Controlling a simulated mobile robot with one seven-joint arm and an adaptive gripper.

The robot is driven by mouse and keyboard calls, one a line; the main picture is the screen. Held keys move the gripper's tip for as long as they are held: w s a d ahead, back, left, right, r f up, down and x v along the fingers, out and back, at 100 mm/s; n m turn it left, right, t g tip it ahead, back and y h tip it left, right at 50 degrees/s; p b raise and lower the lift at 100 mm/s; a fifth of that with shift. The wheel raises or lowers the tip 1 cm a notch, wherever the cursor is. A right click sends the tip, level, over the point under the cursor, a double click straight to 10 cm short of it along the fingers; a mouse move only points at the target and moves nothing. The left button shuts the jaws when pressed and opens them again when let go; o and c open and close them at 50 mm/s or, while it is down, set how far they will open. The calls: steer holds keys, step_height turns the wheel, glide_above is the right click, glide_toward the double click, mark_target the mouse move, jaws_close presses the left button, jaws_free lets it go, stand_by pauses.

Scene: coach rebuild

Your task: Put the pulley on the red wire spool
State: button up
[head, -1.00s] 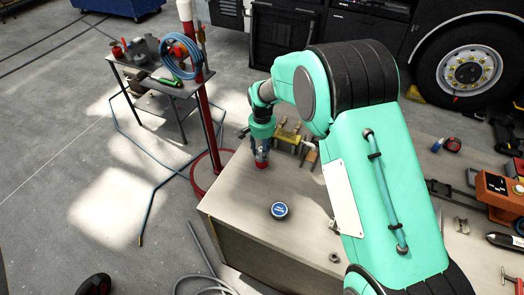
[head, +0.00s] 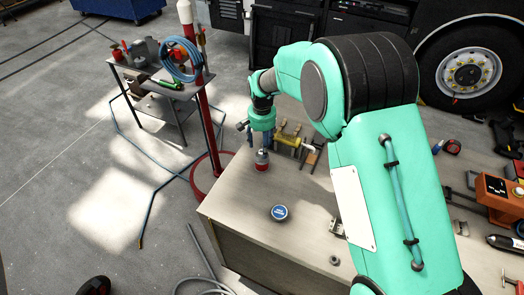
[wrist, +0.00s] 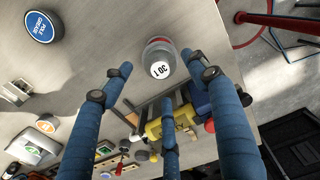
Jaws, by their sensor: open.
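A red round piece, which I take to be the red wire spool (head: 262,167), stands on the workbench near its far left corner. A grey round piece with a white label, which looks like the pulley (head: 262,155), rests on top of it. In the wrist view the grey piece (wrist: 158,54) shows its label, with a little red at its edge. My gripper (head: 258,138) is just above the stack, with its blue fingers spread. In the wrist view my gripper (wrist: 160,84) is open and empty, and no finger visibly touches the grey piece.
A blue-topped grease tin (head: 279,212) sits in front on the workbench (head: 240,205). A yellow tool (head: 287,140) stands just behind the stack. A small metal ring (head: 334,260) lies near the front edge. A red post (head: 207,120) rises left of the bench.

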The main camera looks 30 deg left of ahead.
step_height(320, 180, up, 7)
stand_by(0.3)
steer(key=shift+f, duration=0.1)
stand_by(0.5)
